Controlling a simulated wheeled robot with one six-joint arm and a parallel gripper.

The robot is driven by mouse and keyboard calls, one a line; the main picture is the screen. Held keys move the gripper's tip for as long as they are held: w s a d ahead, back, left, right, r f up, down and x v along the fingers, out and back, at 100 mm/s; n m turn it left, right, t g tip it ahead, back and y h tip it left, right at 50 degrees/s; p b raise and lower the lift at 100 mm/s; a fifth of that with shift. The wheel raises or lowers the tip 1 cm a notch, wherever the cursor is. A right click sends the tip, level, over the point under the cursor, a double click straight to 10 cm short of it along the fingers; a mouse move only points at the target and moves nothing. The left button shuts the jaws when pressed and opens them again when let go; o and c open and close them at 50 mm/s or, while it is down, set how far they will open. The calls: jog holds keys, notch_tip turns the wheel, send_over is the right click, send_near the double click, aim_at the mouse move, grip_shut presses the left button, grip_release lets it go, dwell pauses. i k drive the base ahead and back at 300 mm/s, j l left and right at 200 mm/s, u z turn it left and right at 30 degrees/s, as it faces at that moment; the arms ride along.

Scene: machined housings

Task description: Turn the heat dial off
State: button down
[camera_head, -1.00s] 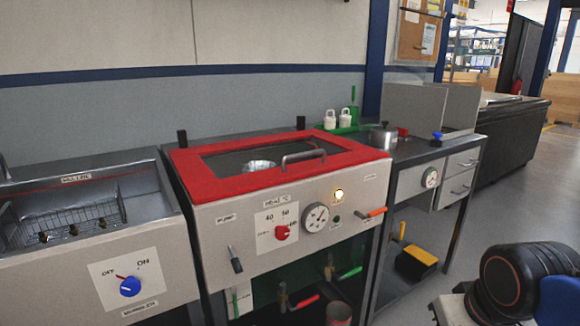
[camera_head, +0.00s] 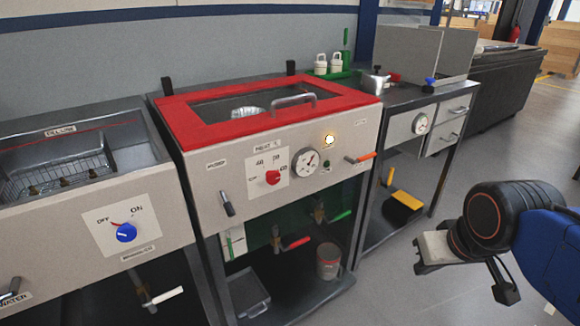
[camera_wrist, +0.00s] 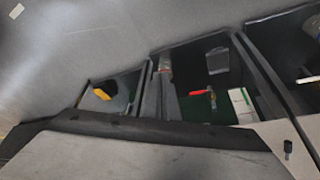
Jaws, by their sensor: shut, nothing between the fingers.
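The heat dial (camera_head: 273,177) is a red knob on a white plate on the front of the red-lidded tank (camera_head: 230,191). OFF is printed at its lower left, with temperature numbers above and to its right. I cannot tell for certain which mark the knob points at. My gripper (camera_head: 421,268) is at the lower right in the head view, shut and empty. It is well to the right of the dial and not touching it. The wrist view shows the station undersides and floor, and I cannot make out the dial there.
A round gauge (camera_head: 305,161), a lit lamp (camera_head: 330,139) and an orange-handled lever (camera_head: 361,158) are right of the dial. A blue knob (camera_head: 126,232) is on the left sink unit. Floor before the stations is open.

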aim_at(273, 176)
jog(key=j+z, duration=0.15)
jog(key=j, duration=1.4)
jog(key=k+j, duration=0.1)
jog(key=j, duration=0.25)
jog(key=k+j, duration=0.15)
jog(key=j, duration=0.15)
jog(key=k+j, duration=0.1)
jog(key=j, duration=0.25)
jog(key=k+j+z, duration=0.1)
jog(key=j, duration=0.25)
